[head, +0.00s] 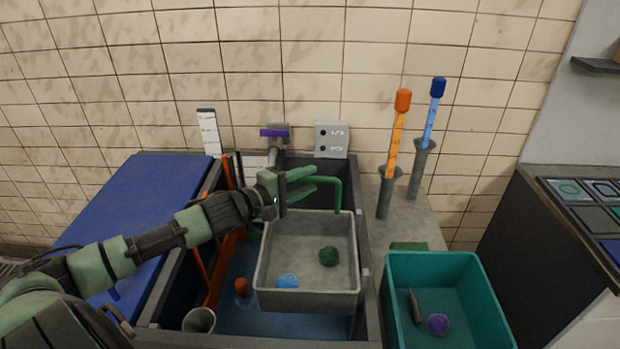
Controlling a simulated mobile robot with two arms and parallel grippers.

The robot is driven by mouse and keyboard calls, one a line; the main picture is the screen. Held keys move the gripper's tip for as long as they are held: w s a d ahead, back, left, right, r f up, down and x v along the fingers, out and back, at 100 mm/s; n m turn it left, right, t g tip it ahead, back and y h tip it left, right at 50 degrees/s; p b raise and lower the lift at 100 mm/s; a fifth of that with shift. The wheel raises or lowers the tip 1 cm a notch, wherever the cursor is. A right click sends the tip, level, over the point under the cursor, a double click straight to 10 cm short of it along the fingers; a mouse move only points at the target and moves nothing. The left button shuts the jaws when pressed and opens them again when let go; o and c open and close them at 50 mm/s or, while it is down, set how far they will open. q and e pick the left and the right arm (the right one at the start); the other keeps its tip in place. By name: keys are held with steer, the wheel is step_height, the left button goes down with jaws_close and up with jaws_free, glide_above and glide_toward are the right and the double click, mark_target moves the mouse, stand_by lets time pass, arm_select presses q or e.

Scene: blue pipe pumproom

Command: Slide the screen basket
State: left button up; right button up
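The grey screen basket (308,301) sits in the dark-walled tank, toward its right side. A green bent handle (338,195) rises from its back edge. A dark green ball (328,256) and a light blue lump (287,281) lie in the basket. My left gripper (317,177) is at the basket's back edge, its two green fingers apart with the handle's top bar at or between their tips. Contact with the bar cannot be told. The gripper and wrist hide the handle's left part and the basket's back left corner. My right gripper is not in view.
A teal bin (455,262) with a purple ball and a grey piece stands right of the tank. Orange (396,135) and blue (431,118) brushes stand upright in holders behind it. A blue cover (130,200) lies left. A grey cup (200,320) is at the tank's front left.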

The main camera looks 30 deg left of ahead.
arm_select(q)
steer(key=shift+w+d, duration=0.15)
steer(key=shift+w, duration=0.4)
jaws_close()
steer(key=shift+f, duration=0.1)
stand_by(1.1)
